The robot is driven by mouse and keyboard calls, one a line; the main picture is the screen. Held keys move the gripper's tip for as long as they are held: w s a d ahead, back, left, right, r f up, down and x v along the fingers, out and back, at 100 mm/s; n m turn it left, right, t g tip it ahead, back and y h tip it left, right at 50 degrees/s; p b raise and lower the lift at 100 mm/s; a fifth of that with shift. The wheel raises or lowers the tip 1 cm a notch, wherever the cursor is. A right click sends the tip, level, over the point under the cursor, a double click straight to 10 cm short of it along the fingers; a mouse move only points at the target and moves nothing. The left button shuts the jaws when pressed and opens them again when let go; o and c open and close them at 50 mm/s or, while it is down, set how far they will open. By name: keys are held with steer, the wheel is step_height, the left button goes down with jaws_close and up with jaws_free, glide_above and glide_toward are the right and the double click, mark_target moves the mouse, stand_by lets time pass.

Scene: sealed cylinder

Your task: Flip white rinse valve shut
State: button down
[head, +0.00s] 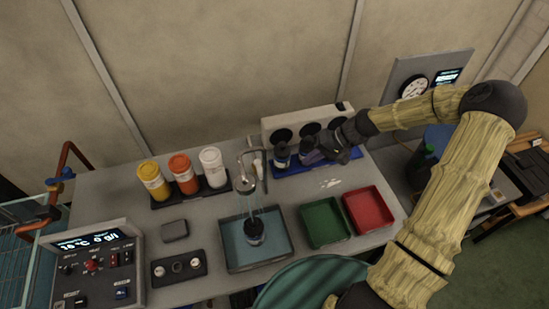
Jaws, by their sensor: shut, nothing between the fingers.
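A slim grey rinse tap (241,176) rises behind a blue-grey basin tray (232,264), and its round head hangs over the tray. A small white upright part (259,168) stands just right of the tap; it may be the white rinse valve, but its lever position is too small to tell. A dark cylinder (255,232) stands in the tray under the tap head. My gripper (338,152) is shut and empty, to the right of the tap, over the right part of the blue rack (290,171) and apart from the white part.
Yellow, orange and white bottles (181,172) stand in a dark holder at the left. Dark containers (282,154) stand in the blue rack before a pale box with round holes (300,123). Green (325,222) and red (368,210) trays lie front right. A control panel (95,263) stands front left.

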steer(key=shift+w+d+r+y, duration=0.1)
steer(key=shift+w+r+y, duration=0.3)
steer(key=shift+w, duration=0.15)
steer(key=a+r+p+x, duration=0.2)
steer(key=p+x, duration=0.4)
steer(key=x, duration=0.7)
steer(key=shift+w, duration=0.2)
steer(key=shift+d, duration=0.1)
